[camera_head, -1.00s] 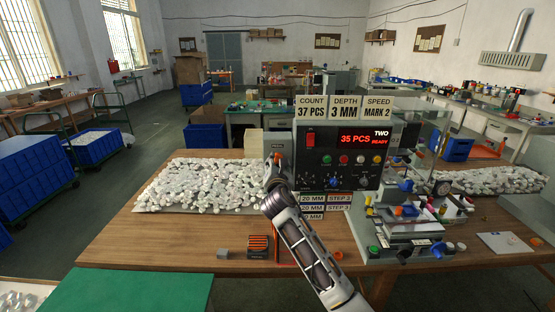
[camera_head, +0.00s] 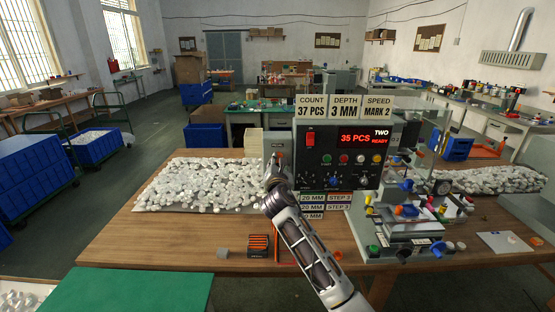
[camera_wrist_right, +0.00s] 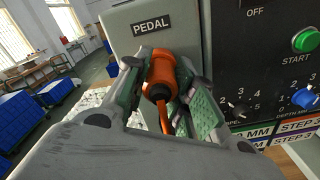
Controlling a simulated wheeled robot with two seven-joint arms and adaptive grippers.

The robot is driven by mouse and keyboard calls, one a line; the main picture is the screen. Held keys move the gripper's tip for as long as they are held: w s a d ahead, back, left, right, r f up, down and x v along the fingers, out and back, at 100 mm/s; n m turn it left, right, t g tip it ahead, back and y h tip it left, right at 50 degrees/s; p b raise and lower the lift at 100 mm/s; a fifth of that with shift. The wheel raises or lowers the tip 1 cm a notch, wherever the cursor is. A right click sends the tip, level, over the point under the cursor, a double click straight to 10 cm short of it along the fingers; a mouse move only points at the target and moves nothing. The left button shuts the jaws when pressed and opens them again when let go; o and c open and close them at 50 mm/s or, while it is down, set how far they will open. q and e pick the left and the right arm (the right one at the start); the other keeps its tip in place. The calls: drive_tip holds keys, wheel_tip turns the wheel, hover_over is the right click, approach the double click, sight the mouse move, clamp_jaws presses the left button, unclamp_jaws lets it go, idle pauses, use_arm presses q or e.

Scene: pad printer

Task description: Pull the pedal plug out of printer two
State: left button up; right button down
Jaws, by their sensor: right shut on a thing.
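The orange pedal plug (camera_wrist_right: 160,75) sits at the printer's side face under the PEDAL label (camera_wrist_right: 151,27) in the right wrist view. An orange cable hangs from its near end. My right gripper (camera_wrist_right: 165,88) is shut on the plug, one finger on each side. In the head view the right gripper (camera_head: 275,172) is at the printer's left side and hides the plug. Whether the plug is fully seated cannot be told. My left gripper is not in view.
A heap of white pieces (camera_head: 200,185) lies on the bench left of the gripper. A small holder with orange strips (camera_head: 258,246) stands near the front edge. The pad-printing fixture (camera_head: 405,230) with coloured knobs is at right. A green mat (camera_head: 130,292) lies in front.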

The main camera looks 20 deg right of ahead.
sight(278, 165)
drive_tip(key=shift+f, duration=0.1)
idle(0.3)
drive_tip(key=shift+s, duration=0.3)
drive_tip(key=shift+s+a+p, duration=0.25)
drive_tip(key=shift+s+p, duration=0.45)
idle(1.1)
drive_tip(key=shift+p+v, duration=0.45)
drive_tip(key=shift+v, duration=1.65)
